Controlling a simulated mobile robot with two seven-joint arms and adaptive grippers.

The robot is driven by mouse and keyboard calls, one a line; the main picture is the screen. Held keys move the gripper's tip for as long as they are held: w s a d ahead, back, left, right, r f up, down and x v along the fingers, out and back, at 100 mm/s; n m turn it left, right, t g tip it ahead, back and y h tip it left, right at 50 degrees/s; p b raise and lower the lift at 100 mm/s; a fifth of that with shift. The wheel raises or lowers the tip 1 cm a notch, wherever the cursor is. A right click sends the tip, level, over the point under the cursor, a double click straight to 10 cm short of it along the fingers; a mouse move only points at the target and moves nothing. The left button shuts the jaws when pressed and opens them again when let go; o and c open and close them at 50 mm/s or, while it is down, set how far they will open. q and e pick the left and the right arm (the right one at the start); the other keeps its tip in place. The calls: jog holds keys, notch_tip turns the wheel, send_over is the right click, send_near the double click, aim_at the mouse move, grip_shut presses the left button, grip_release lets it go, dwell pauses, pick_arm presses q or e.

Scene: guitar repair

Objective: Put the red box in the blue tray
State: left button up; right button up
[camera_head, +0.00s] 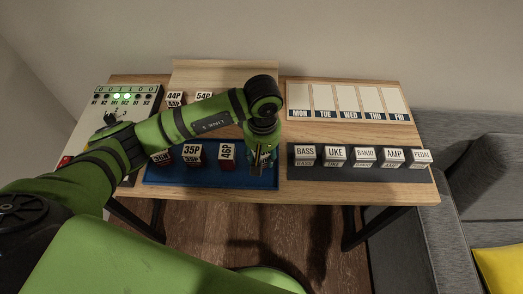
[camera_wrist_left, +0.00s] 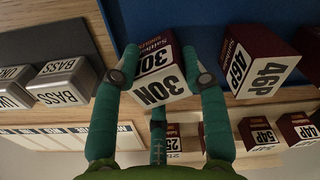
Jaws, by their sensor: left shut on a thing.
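A dark red box with white label faces reading 30N (camera_wrist_left: 160,88) is between the fingers of my left gripper (camera_wrist_left: 161,76). The gripper is shut on it. In the head view my left gripper (camera_head: 262,156) is at the right end of the blue tray (camera_head: 210,180) and mostly hides the box. The tray's blue surface also shows behind the box in the wrist view (camera_wrist_left: 190,22). I cannot tell whether the box touches the tray floor. Dark red boxes 35P (camera_head: 193,154) and 46P (camera_head: 227,155) stand in the tray, with another partly hidden box at its left. My right gripper is not in view.
A dark tray with several grey boxes, BASS (camera_head: 305,153) to PEDAL, stands right of the blue tray. A weekday board (camera_head: 345,102) lies behind it. Boxes 44P (camera_head: 174,97) and 54P (camera_head: 203,96) stand at the back. A panel with two green lights (camera_head: 120,96) is at left.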

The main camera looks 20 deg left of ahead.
pick_arm(q)
jog(key=shift+f, duration=0.2)
jog(key=o, duration=1.3)
jog(key=shift+c, duration=0.2)
jog(key=shift+r, duration=0.45)
notch_tip(320, 180, up, 11)
jog(key=b, duration=0.2)
jog(key=shift+d+f+b, duration=0.15)
jog(key=shift+f+b, duration=0.05)
jog(key=shift+b, duration=0.2)
jog(key=shift+s+r, duration=0.1)
jog(key=shift+r, duration=0.4)
